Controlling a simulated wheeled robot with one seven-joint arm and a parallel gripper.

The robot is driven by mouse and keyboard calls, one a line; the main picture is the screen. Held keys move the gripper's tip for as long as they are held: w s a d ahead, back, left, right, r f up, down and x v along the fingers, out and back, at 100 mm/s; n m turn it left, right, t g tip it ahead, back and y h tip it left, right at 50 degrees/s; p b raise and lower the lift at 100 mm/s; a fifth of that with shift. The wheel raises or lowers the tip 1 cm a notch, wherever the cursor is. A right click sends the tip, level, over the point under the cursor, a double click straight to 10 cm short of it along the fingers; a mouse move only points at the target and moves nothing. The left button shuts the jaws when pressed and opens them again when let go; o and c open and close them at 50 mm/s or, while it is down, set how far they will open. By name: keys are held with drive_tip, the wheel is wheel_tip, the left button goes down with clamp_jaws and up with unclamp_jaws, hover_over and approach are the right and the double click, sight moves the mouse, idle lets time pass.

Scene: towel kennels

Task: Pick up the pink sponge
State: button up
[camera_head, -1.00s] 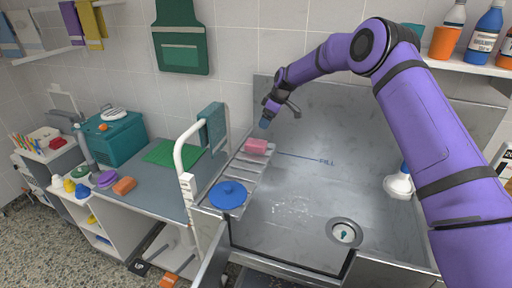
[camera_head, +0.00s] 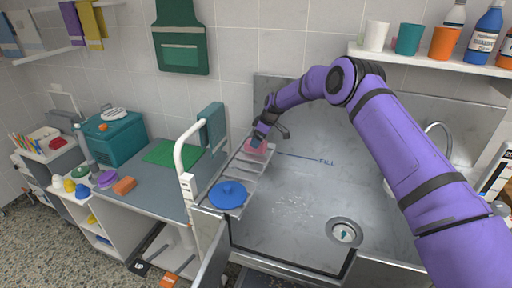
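The pink sponge (camera_head: 250,148) lies at the far end of the slatted metal rack along the left side of the steel basin. My gripper (camera_head: 257,141) is down at the sponge and covers part of it. The fingers are small and dark at this distance. I cannot tell whether they are open or shut, or whether they touch the sponge.
A white rail (camera_head: 181,165) and a teal pad (camera_head: 212,130) stand left of the rack. The basin floor (camera_head: 285,225) is mostly clear around the drain (camera_head: 344,232). Cups and bottles fill the upper-right shelf.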

drive_tip(key=shift+x, duration=1.55)
drive_tip(key=shift+f, duration=0.25)
drive_tip(key=c, duration=1)
